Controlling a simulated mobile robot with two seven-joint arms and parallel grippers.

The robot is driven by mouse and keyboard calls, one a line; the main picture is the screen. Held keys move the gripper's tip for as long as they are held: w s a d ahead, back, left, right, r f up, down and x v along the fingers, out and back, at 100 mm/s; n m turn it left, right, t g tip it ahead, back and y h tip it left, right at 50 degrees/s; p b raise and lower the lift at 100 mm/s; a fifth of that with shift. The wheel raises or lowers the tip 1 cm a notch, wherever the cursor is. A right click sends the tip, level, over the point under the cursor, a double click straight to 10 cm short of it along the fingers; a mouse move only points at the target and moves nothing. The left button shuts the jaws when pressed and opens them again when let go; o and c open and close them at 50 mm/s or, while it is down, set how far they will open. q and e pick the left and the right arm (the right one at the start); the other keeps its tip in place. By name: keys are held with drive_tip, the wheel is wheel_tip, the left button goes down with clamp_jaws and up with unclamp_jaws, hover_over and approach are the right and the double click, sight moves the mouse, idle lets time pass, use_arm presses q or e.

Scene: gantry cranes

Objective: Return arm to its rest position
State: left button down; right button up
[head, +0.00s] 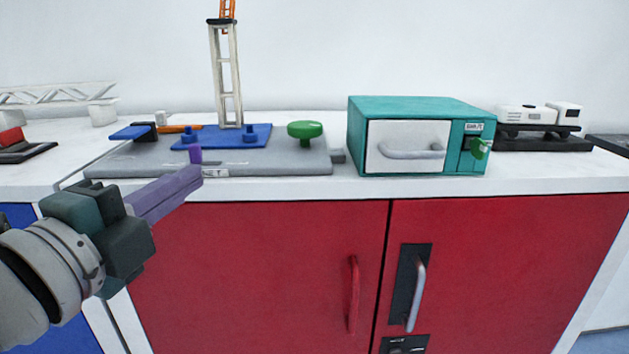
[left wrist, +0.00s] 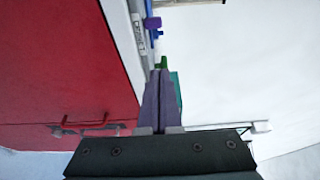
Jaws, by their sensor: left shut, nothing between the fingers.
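My left gripper (head: 194,176) comes in from the left in the head view, with purple fingers closed together and nothing between them. Its fingertips are in front of the counter's front edge, near the front of the grey base plate (head: 270,160). In the left wrist view the shut purple fingers (left wrist: 160,78) point up the picture, with the red cabinet front on their left. A small purple piece (head: 195,154) stands just behind the fingertips in the head view. I cannot tell whether they touch. My right gripper is in neither view.
The grey plate carries a blue plate (head: 255,137) with a crane tower (head: 226,80) and a green knob (head: 305,130). A teal box (head: 420,107) with a white drawer stands right of it. A white truck model (head: 538,115) is further right. Red cabinet doors (head: 260,260) have protruding handles.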

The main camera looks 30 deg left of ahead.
use_arm(q)
drive_tip(key=shift+s+d, duration=0.1)
drive_tip(key=shift+s, duration=0.5)
drive_tip(key=shift+r, duration=0.1)
drive_tip(key=s+d+f+n+g+h+p, duration=0.45)
drive_tip(key=s+d+n+g+p, duration=0.45)
drive_tip(key=s+d+n+g, duration=0.3)
wheel_tip(320, 180, up, 37)
drive_tip(key=s+n+g+p, duration=0.1)
drive_tip(key=s+g+p, duration=0.1)
drive_tip(key=p, duration=3.5)
drive_tip(key=shift+s+a+n, duration=0.25)
drive_tip(key=shift+a+n, duration=0.05)
drive_tip(key=shift+a, duration=0.05)
